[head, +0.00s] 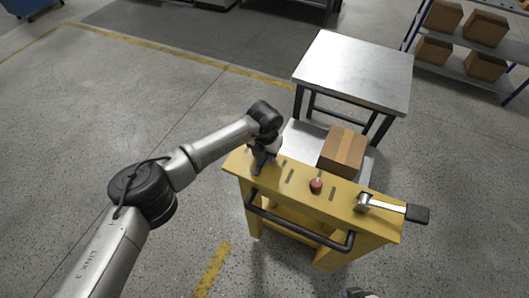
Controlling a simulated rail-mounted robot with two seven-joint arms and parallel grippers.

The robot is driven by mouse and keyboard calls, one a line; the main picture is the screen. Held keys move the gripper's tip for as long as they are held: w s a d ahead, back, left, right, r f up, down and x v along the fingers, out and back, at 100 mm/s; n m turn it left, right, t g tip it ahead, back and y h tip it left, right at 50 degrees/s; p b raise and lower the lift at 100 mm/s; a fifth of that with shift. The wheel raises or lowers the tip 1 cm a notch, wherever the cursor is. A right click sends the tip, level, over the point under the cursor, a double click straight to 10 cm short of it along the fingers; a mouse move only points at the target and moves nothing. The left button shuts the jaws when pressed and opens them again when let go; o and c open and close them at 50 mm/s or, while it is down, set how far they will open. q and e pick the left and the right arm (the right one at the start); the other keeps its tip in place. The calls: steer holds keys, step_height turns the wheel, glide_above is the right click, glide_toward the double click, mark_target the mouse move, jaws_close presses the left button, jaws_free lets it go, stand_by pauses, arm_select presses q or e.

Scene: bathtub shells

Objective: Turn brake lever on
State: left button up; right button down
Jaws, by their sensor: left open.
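A yellow console (345,192) stands in the middle right, with its controls along the top. A silver lever with a black grip (417,214) lies along its right end, the grip sticking out past the edge. A red knob (316,185) sits near the middle of the top, between dark slots. I cannot tell from markings which control is the brake lever. My left gripper (262,162) is open and points down at the left end of the console top. The wrist hides what lies under it, and I cannot tell whether it touches anything.
A black bar handle (297,229) runs along the console's front. Behind the console are a cardboard box (343,150) on a low platform and a grey metal table (355,70). A shelf with several boxes (485,28) stands at the back right.

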arm_select(q)
jaws_close()
stand_by(0.3)
